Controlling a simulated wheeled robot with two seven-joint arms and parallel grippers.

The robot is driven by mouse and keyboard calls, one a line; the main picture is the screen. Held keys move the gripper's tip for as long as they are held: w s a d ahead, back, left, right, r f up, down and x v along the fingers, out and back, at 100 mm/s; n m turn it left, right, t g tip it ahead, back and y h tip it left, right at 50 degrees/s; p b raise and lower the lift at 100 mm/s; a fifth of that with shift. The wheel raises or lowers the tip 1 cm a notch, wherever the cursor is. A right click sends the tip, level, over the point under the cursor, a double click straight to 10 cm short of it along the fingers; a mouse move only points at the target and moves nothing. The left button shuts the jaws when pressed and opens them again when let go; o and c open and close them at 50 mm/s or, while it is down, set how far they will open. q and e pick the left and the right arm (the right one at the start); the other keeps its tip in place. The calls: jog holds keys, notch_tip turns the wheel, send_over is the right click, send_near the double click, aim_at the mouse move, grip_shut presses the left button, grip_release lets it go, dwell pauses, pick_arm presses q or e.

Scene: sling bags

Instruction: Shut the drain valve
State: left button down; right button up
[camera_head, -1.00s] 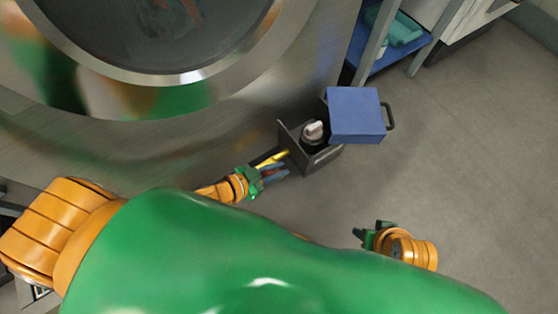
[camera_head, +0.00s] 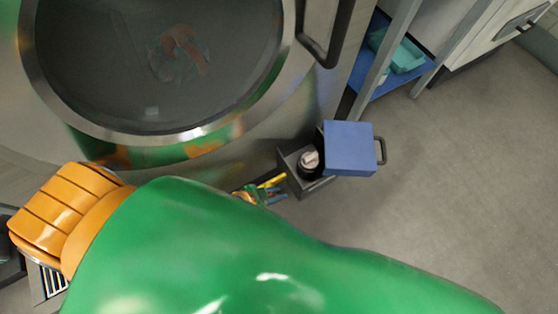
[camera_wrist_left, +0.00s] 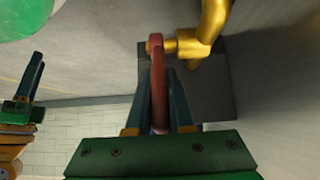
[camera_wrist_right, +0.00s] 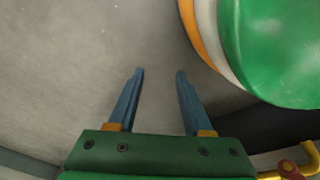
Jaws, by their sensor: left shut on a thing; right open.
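The drain valve has a brass-yellow pipe (camera_wrist_left: 206,32) and a red lever (camera_wrist_left: 158,85) in the left wrist view. The lever extends from the pipe fitting towards my left gripper (camera_wrist_left: 159,72), whose blue fingers are closed around it on both sides. In the head view the yellow pipe (camera_head: 272,181) sits low beside the open compartment, with my left gripper (camera_head: 262,195) at it, partly hidden by my green body. My right gripper (camera_wrist_right: 160,73) is open and empty over the floor. It also shows at the left of the left wrist view (camera_wrist_left: 27,92). The head view hides it.
A dark open compartment (camera_head: 291,163) holds a round black part with a white knob (camera_head: 309,158). A blue panel with a handle (camera_head: 350,149) stands out beside it. The large round machine door (camera_head: 150,130) is above. Shelf posts (camera_head: 386,60) stand right; the right floor is clear.

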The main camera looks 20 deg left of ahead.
pick_arm(q)
jog(key=shift+w+d+r+g+y+p, duration=0.25)
jog(key=shift+g+y+p, duration=0.3)
jog(key=shift+p, duration=0.65)
jog(key=shift+w+d+f+g+y+p, duration=0.1)
jog(key=shift+w+f+g+y+p, duration=0.1)
jog(key=shift+f+g+y+p, duration=0.35)
pick_arm(e)
jog(key=shift+s+d+r, duration=0.3)
jog(key=shift+s+d, duration=0.5)
jog(key=shift+d, duration=0.1)
jog(key=shift+s+d+r, duration=0.3)
jog(key=shift+s+d, duration=0.45)
jog(key=shift+d, duration=0.1)
pick_arm(q)
jog(key=shift+r, duration=0.15)
pick_arm(e)
jog(key=shift+h, duration=0.3)
pick_arm(q)
jog(key=c, duration=0.8)
grip_release()
